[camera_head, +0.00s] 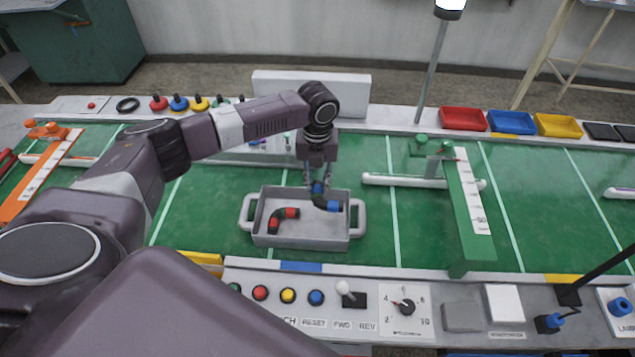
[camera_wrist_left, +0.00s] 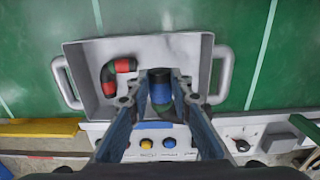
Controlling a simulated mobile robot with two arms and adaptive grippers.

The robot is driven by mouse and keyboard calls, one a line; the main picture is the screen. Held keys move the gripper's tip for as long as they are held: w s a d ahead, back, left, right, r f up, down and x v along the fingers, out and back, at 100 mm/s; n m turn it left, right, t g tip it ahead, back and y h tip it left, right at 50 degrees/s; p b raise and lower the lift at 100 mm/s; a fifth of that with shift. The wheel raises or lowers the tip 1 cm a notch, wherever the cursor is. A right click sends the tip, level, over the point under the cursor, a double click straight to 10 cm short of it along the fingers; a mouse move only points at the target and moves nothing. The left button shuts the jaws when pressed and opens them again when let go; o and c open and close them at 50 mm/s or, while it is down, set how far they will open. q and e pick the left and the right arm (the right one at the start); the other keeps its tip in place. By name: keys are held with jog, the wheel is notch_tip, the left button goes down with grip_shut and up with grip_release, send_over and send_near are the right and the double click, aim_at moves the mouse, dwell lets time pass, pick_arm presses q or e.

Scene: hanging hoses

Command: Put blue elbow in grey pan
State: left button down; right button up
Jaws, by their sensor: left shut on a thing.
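The blue elbow (camera_head: 326,203), dark with blue end bands, is held by my left gripper (camera_head: 317,190), which reaches down over the right part of the grey pan (camera_head: 299,243). In the left wrist view the blue elbow (camera_wrist_left: 161,93) sits between the fingers of the left gripper (camera_wrist_left: 160,90), above the grey pan (camera_wrist_left: 205,65). I cannot tell whether it touches the pan floor. A dark elbow with red bands (camera_head: 282,217) lies in the left part of the pan; this red elbow (camera_wrist_left: 117,74) also shows in the left wrist view. My right gripper is not in view.
The grey pan stands on the green table (camera_head: 400,240), close to the front control panel (camera_head: 330,310) with its buttons and dial. A green stand with a white scale (camera_head: 470,205) rises to the right. Red, blue and yellow bins (camera_head: 463,119) line the back.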

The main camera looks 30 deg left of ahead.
pick_arm(q)
notch_tip(320, 180, down, 5)
jog(key=b, duration=0.4)
jog(key=shift+f+b, duration=1.25)
jog(key=shift+f, duration=1.35)
jog(key=c, duration=1.7)
grip_release()
jog(key=shift+o, duration=0.2)
